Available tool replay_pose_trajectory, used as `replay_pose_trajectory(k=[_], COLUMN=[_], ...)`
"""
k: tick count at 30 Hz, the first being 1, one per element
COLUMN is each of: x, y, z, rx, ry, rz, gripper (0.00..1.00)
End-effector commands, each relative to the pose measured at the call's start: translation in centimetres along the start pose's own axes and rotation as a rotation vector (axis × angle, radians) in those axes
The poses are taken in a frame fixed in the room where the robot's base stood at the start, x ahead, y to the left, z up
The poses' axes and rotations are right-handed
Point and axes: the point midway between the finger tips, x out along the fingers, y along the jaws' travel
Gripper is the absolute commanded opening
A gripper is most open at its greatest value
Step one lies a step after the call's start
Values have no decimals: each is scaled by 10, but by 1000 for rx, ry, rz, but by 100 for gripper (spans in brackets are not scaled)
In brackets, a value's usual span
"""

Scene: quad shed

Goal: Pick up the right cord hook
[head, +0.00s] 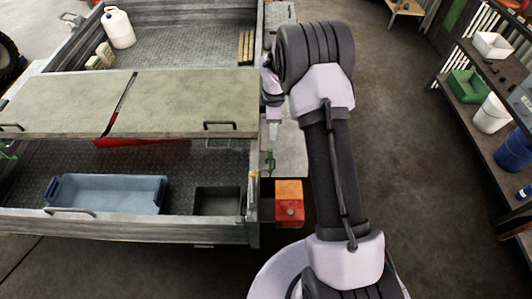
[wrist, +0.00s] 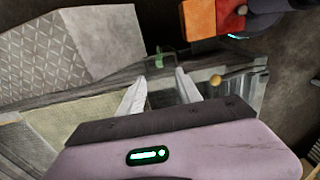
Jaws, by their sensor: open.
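The right cord hook (head: 269,160) is a small green hook on the trailer's right side, by the grey plate there. It also shows in the wrist view (wrist: 158,60), just beyond my fingertips. My gripper (head: 273,134) points down above it in the head view, partly hidden by my arm. In the wrist view my gripper (wrist: 160,80) has its two pale fingers apart, with nothing held between them. The hook looks apart from the fingers, roughly in line with the gap. Another green hook (head: 6,150) shows at the trailer's far left edge.
An orange and red lamp block (head: 289,195) sits close by the hook. A small yellow knob (wrist: 216,80) is right of my fingers. The trailer holds hinged lids (head: 185,95) and a blue bin (head: 110,190). Shelves (head: 470,90) stand right; floor between is clear.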

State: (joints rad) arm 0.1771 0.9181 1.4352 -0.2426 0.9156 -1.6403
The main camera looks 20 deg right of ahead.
Motion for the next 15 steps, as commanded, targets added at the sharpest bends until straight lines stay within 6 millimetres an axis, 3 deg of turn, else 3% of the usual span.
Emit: replay_pose_trajectory(k=[9, 15], x=[96, 120], y=[-1, 0], z=[0, -1], rx=[-3, -1], ry=[-1, 0], rz=[-4, -2], gripper=[41, 41])
